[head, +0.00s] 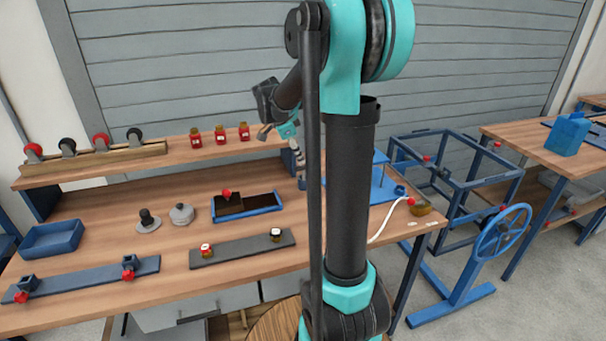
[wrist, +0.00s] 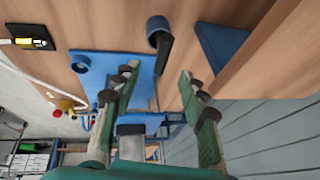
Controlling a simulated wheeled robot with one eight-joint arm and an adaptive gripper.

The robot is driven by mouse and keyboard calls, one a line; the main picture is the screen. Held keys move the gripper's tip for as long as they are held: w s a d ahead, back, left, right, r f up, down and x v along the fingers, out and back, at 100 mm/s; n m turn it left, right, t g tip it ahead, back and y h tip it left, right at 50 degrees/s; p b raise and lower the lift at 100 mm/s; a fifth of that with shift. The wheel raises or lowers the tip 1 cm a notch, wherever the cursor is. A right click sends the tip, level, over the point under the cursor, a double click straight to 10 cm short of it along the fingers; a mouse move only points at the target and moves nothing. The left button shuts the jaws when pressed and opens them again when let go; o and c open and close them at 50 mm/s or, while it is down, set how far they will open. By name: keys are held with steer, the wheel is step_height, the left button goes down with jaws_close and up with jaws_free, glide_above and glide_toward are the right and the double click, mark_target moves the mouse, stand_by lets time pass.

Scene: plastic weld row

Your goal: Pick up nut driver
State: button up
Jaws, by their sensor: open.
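My gripper (wrist: 157,82) is open and empty, its two green and grey fingers well apart above the bench in the wrist view. In the head view my gripper (head: 284,138) hangs over the bench's back right part, partly behind my arm. A short piece with a blue round end and a dark grey shank (wrist: 164,48) lies on the wood just beyond the fingertips, between and apart from them. It may be the nut driver, but I cannot tell for sure. My arm hides most of that spot in the head view.
A blue plate (wrist: 105,66) lies left of the fingers in the wrist view. A blue bracket (wrist: 219,46) and shelf edge stand close on the right. The bench holds a dark tray (head: 262,203), a grey bar (head: 240,249) and a blue bin (head: 52,238).

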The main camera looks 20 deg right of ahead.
mark_target(305, 169)
steer(key=x, duration=0.9)
steer(key=shift+w+r, duration=0.1)
steer(key=shift+w, duration=0.05)
jaws_close()
